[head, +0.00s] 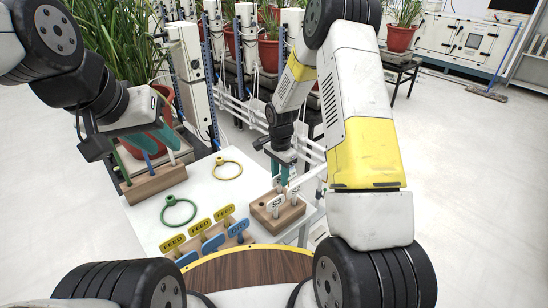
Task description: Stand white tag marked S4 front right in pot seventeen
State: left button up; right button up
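White tags stand in a wooden block (272,222) at the right of the white table. The front one (277,203) seems to read S3; I cannot make out a tag marked S4. My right gripper (284,178) points down at the tags at the back of this block. Its teal fingers are close together, and whether they hold a tag is unclear. My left gripper (165,140) is over the left wooden rack, its teal fingers seen side-on. Red pots with plants stand behind, one partly hidden by my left gripper (163,92); no pot number is readable.
The left wooden rack (155,187) holds green, blue and white sticks. Yellow FEED tags (200,228) and blue tags (213,243) stand at the table's front. A green ring (179,224) and a yellow ring (228,178) lie on the white table (150,226). White posts stand behind.

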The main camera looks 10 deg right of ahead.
grip_shut()
dwell(0.4)
jog(key=shift+r, duration=4.35)
